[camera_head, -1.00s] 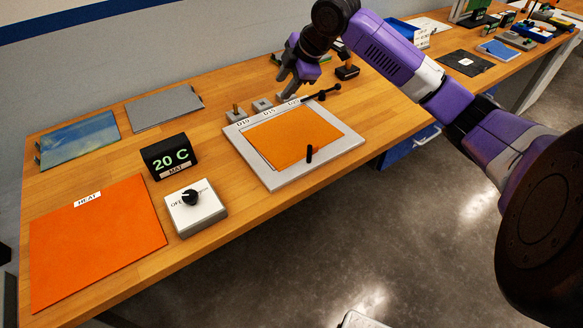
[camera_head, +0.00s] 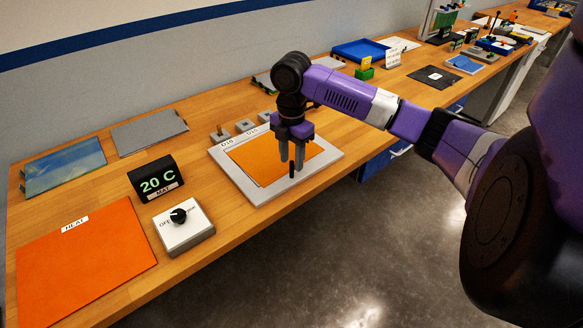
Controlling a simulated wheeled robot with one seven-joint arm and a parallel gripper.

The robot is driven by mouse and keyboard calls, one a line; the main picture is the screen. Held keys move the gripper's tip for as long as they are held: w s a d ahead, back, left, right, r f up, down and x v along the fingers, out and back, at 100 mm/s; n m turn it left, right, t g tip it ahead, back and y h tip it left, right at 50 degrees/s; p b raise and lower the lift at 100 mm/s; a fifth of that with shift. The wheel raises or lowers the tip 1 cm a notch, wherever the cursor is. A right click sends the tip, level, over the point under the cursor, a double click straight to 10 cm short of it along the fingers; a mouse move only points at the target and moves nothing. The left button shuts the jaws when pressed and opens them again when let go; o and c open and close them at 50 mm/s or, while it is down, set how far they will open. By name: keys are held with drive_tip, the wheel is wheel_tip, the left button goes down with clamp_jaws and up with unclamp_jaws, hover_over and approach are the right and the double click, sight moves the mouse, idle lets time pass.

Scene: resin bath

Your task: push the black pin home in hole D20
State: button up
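The black pin (camera_head: 292,171) stands upright near the front edge of the orange plate (camera_head: 253,165) inside a light grey frame (camera_head: 330,158). My gripper (camera_head: 292,163) points down over the pin, with its two grey fingertips apart at about the pin's top. I cannot tell whether the fingers touch or grip it. Labels on the frame's back rim read D10 (camera_head: 227,144) and D15 (camera_head: 252,132). The D20 label and its hole are hidden behind my gripper.
Small grey blocks (camera_head: 245,126) stand behind the frame. Left are a control box with a black knob (camera_head: 183,226), a 20 C display (camera_head: 156,178) and an orange heat mat (camera_head: 85,262). The wooden table's front edge runs close to the frame.

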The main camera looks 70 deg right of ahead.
drive_tip(key=shift+f, duration=1.1)
clamp_jaws()
drive_tip(key=shift+r, duration=0.15)
